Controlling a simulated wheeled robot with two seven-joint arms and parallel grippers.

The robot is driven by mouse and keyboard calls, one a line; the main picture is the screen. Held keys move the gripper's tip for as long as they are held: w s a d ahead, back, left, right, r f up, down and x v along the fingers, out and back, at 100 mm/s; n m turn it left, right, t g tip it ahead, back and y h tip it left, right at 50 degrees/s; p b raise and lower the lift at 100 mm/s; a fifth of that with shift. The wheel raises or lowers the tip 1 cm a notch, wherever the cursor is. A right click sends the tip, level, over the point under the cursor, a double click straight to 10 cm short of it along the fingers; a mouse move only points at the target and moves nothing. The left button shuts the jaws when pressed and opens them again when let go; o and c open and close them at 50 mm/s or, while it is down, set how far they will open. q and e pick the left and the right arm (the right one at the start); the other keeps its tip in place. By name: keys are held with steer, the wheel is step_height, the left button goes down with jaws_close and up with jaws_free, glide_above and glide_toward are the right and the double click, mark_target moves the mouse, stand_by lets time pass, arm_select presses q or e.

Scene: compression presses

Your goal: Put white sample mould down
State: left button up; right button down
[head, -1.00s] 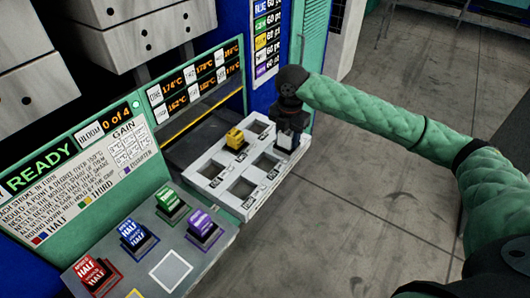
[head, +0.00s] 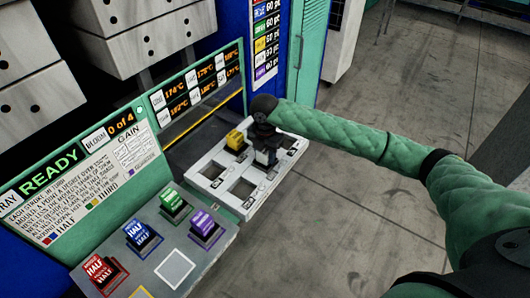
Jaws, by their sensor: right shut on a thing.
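My right gripper (head: 265,142) comes in from the right, pointing down over the white tray (head: 222,199) that sticks out of the press. It is shut on the white sample mould (head: 262,158), a small pale block mostly hidden under the dark gripper. The mould is at or just above the tray's right-hand row of sockets; I cannot tell whether it touches the tray. A yellow mould (head: 235,140) sits in a back-left socket of the tray. Empty dark sockets (head: 243,188) show at the near end. My left gripper is out of view.
A grey shelf in front of the tray holds red (head: 101,270), blue (head: 142,236), green (head: 173,206) and purple (head: 206,228) labelled blocks, and an empty white-outlined square (head: 174,270). A green READY panel (head: 50,172) stands behind. The floor right of the tray is clear.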

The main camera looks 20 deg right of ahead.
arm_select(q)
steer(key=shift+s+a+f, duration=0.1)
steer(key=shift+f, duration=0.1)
arm_select(e)
steer(key=shift+f, duration=0.2)
steer(key=c, duration=0.8)
jaws_free()
steer(key=shift+f, duration=0.1)
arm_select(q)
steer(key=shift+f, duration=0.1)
arm_select(e)
steer(key=shift+r, duration=0.25)
step_height(320, 180, up, 12)
steer(key=b, duration=0.4)
steer(key=shift+f, duration=0.15)
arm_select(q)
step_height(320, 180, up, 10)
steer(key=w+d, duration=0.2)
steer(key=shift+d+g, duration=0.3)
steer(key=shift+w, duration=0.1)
arm_select(e)
steer(key=shift+s+f, duration=0.1)
